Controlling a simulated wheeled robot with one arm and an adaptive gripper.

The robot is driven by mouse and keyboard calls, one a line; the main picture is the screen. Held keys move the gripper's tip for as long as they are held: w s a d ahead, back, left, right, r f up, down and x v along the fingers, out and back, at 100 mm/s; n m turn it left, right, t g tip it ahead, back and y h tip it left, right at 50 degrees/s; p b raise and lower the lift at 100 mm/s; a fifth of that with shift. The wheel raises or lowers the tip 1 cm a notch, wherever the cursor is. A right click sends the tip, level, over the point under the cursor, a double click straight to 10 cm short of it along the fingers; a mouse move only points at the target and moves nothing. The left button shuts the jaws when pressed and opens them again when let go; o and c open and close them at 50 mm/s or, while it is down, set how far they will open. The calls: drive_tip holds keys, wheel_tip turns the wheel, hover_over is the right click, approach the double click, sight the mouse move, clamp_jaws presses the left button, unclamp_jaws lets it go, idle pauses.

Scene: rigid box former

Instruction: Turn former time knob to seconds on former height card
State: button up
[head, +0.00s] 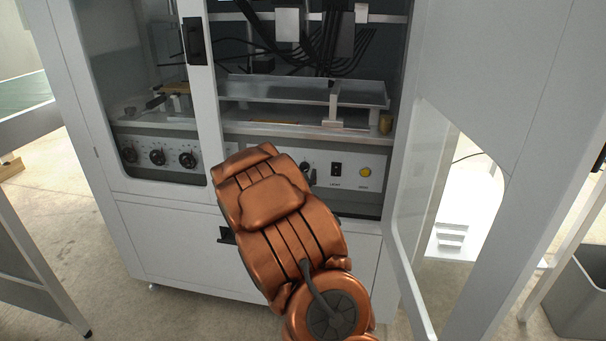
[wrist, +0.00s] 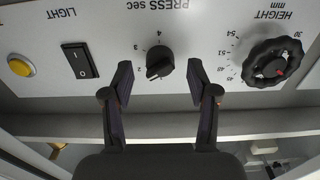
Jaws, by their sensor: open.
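The black time knob (wrist: 160,66) sits on the grey panel under the inverted label "PRESS sec" in the wrist view, with small numbers around its upper left. Its raised grip slants down to the left; I cannot tell the exact number it marks. My gripper (wrist: 160,82) is open, with one finger to the left of the knob and one to the right, apparently without touching it. The larger black height knob (wrist: 272,62), marked "HEIGHT mm", is to the right. In the head view my copper arm hides most of the gripper. I cannot make out a height card.
A black light switch (wrist: 80,61) and a yellow button (wrist: 20,66) are left of the time knob. In the head view, the open right door (head: 500,120) stands close beside my arm. Several other knobs (head: 157,157) are behind the left glass.

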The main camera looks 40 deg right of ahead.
drive_tip(key=shift+x, duration=0.85)
drive_tip(key=shift+c, duration=0.2)
clamp_jaws()
drive_tip(key=n+p, duration=0.2)
drive_tip(key=shift+r+n+p, duration=0.1)
drive_tip(key=shift+n+p, duration=0.2)
drive_tip(key=n+p, duration=0.2)
drive_tip(key=n, duration=0.1)
drive_tip(key=shift+n, duration=0.3)
drive_tip(key=n+p, duration=0.1)
drive_tip(key=n, duration=0.5)
